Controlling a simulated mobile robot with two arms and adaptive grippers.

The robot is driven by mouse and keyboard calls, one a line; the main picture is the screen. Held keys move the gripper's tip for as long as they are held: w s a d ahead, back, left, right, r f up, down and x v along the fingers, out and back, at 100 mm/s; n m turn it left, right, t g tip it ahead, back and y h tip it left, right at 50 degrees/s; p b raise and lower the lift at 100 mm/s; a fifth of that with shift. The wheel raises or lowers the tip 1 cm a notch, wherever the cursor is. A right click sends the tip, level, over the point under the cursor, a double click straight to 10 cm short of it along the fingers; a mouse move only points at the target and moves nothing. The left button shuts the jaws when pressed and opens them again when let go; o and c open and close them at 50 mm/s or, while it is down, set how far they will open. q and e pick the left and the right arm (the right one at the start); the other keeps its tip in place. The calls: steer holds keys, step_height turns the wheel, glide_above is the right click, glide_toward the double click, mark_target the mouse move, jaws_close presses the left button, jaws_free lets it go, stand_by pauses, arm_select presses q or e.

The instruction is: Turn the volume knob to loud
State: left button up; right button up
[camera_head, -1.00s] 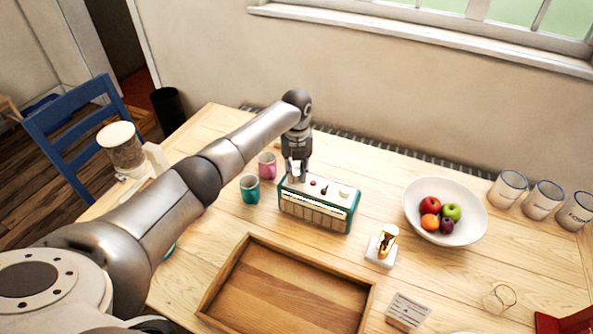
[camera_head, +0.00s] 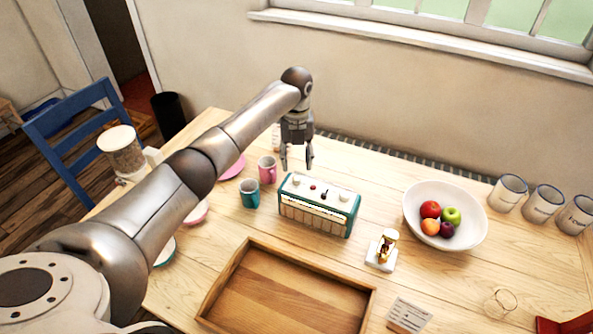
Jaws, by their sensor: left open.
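The radio (camera_head: 318,207) is a teal box with a pale top and a cream front, standing in the middle of the table. On its top I see a white knob at the left (camera_head: 296,181), a small red button (camera_head: 313,187), a dark lever (camera_head: 325,193) and a white knob at the right (camera_head: 344,196). Their labels are too small to read. My left gripper (camera_head: 297,168) points down, open and empty, above and behind the radio's left end, apart from it. My right gripper is not in view.
Teal (camera_head: 250,193) and pink (camera_head: 267,170) mugs stand left of the radio. A wooden tray (camera_head: 233,268) lies in front. An hourglass (camera_head: 387,245) and a fruit bowl (camera_head: 467,229) stand to the right. Several white canisters (camera_head: 543,202) line the far right.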

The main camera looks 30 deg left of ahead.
arm_select(q)
step_height(320, 180, up, 5)
steer(key=shift+r, duration=0.2)
steer(key=shift+f, duration=0.1)
stand_by(0.4)
